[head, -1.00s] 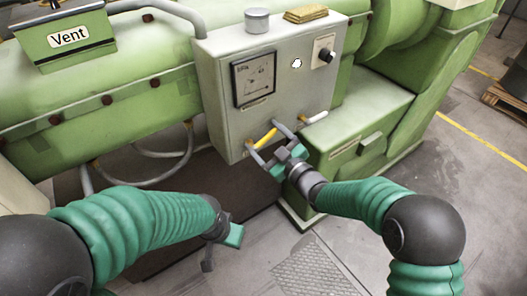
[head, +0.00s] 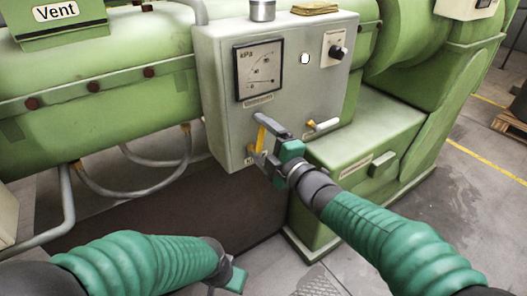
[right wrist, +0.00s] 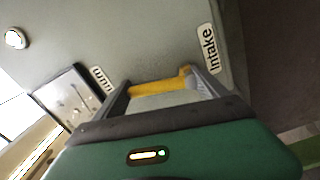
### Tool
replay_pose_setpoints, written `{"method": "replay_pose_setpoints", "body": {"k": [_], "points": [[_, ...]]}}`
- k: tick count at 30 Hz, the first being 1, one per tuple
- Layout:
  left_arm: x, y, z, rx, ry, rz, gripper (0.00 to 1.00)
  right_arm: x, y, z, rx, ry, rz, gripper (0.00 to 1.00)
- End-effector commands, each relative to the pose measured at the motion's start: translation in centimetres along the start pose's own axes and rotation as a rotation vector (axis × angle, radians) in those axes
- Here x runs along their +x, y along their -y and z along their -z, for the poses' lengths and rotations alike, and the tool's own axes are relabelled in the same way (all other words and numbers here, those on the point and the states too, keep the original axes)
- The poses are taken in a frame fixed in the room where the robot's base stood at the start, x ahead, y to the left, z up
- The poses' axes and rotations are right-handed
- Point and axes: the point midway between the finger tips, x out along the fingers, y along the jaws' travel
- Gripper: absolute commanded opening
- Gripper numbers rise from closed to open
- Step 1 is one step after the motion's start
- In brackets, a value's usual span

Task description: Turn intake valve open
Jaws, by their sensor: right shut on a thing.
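The intake valve's yellow handle (head: 260,139) is low on the front of the grey control box (head: 215,105). My right gripper (head: 256,141) is shut on this handle, one finger above it and one below. In the right wrist view the yellow handle (right wrist: 155,87) lies between the two fingers, beside a label (right wrist: 206,48) reading "Intake". The handle stands steeply in the head view; its far parts are partly hidden by the fingers. My left gripper (head: 236,279) is low at the bottom edge, away from the box and partly cut off.
Another small valve (head: 324,126) is just right of my right gripper. A gauge (head: 259,72) and a black knob (head: 337,51) are on the box above. The green machine extends to both sides. Hoses (head: 140,190) hang below at left. Floor is open at right.

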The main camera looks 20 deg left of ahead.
Motion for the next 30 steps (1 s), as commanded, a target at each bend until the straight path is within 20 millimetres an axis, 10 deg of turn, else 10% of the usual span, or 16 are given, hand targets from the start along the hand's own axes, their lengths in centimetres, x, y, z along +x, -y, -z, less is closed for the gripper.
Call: {"method": "replay_pose_setpoints", "body": {"k": [29, 30], "points": [[3.6, 0.0, -0.8, 0.000, 0.000, 0.000, 0.00, 0.1, 1.0, 1.0, -0.222, -0.003, 0.017, 0.10], [3.6, 0.0, -0.8, 0.000, 0.000, 0.000, 0.00, 0.1, 1.0, 1.0, -0.222, -0.004, 0.017, 0.88]]}}
